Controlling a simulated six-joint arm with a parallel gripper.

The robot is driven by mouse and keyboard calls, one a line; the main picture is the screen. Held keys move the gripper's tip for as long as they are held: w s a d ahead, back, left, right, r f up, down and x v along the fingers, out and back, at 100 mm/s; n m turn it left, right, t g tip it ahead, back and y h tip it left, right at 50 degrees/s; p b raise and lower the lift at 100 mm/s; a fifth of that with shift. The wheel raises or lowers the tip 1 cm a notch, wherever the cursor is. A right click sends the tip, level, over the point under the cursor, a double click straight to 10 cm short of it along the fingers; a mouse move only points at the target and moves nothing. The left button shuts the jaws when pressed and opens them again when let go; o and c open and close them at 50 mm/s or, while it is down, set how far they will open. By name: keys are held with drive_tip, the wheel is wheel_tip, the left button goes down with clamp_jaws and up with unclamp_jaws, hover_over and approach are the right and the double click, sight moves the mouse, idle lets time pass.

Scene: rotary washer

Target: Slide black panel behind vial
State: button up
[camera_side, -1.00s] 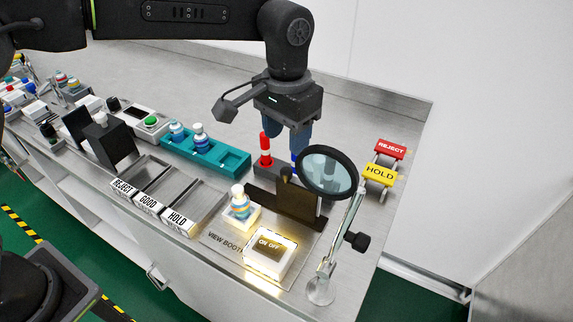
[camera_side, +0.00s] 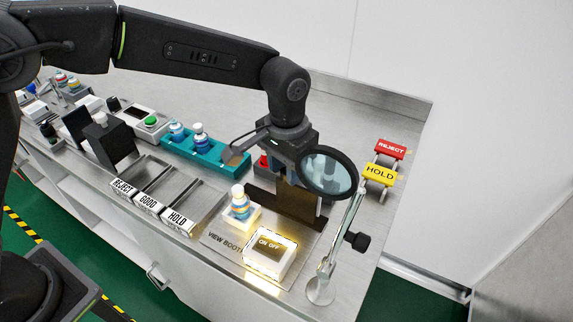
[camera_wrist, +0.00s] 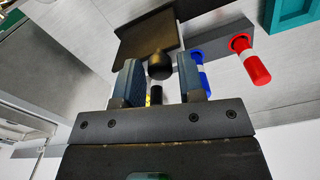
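The black panel (camera_side: 300,208) stands on edge in the view booth, partly behind the magnifier and to the right of the vial. In the wrist view the panel (camera_wrist: 148,35) has a round dark knob (camera_wrist: 160,65) on its near edge. The vial (camera_side: 239,204), with a white cap and blue and yellow bands, stands upright on a lit pad. My gripper (camera_wrist: 168,80) is open, its blue fingers on either side of the knob with gaps showing. In the side view the gripper (camera_side: 285,168) is low over the panel, its fingertips partly hidden by the magnifier.
The magnifier (camera_side: 328,172) on its stand is close right of my gripper. A lit ON/OFF box (camera_side: 270,253) sits in front. A teal rack (camera_side: 228,163) with vials stands at the left. Red and blue markers (camera_wrist: 250,62) (camera_wrist: 199,72) stand in a grey holder near the fingers.

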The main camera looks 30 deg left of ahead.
clamp_jaws()
drive_tip(key=a, duration=1)
drive_tip(key=shift+a, duration=0.3)
drive_tip(key=shift+o, duration=1.5)
unclamp_jaws()
wheel_tip(320, 180, up, 14)
